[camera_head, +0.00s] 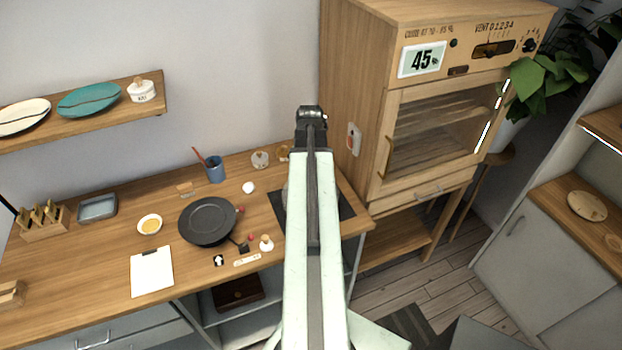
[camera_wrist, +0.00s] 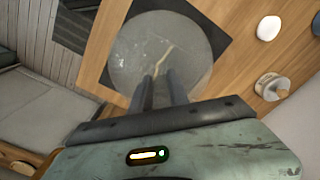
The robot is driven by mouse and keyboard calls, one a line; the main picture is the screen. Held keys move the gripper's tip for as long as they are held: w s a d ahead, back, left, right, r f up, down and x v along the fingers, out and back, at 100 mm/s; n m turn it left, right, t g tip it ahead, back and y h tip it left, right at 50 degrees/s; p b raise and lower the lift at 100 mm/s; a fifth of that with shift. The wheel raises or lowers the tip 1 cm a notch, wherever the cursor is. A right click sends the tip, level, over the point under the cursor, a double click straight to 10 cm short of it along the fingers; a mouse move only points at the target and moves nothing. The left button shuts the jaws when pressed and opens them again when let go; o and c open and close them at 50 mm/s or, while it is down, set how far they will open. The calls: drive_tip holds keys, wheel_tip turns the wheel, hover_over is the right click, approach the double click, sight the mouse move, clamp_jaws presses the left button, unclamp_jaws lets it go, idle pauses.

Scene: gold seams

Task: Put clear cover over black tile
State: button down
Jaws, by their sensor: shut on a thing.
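The black tile (camera_wrist: 222,40) is a dark square on the wooden worktop. In the head view its right part (camera_head: 347,207) shows beside my arm. A round, greyish see-through disc, which looks like the clear cover (camera_wrist: 140,45), lies over the middle of the tile in the wrist view, with dark corners showing around it. A pale gold line shows within it. My gripper (camera_wrist: 168,78) is shut on the cover, its fingers over the near middle. I cannot tell whether the cover touches the tile. My arm hides the gripper and most of the cover in the head view.
A black round plate (camera_head: 207,222), a blue cup (camera_head: 215,170) and a white clipboard (camera_head: 152,272) stand left of the tile. A white round piece (camera_wrist: 269,28) and a small knobbed jar (camera_wrist: 270,88) are near it. A wooden cabinet (camera_head: 365,110) rises at the right.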

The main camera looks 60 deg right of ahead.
drive_tip(key=shift+f+b, duration=0.95)
drive_tip(key=shift+f, duration=0.05)
drive_tip(key=c, duration=1.2)
unclamp_jaws()
drive_tip(key=shift+o, duration=0.2)
drive_tip(key=o, duration=0.5)
drive_tip(key=shift+c, duration=0.2)
drive_tip(key=shift+r, duration=0.1)
wheel_tip(320, 180, up, 8)
drive_tip(key=p, duration=0.8)
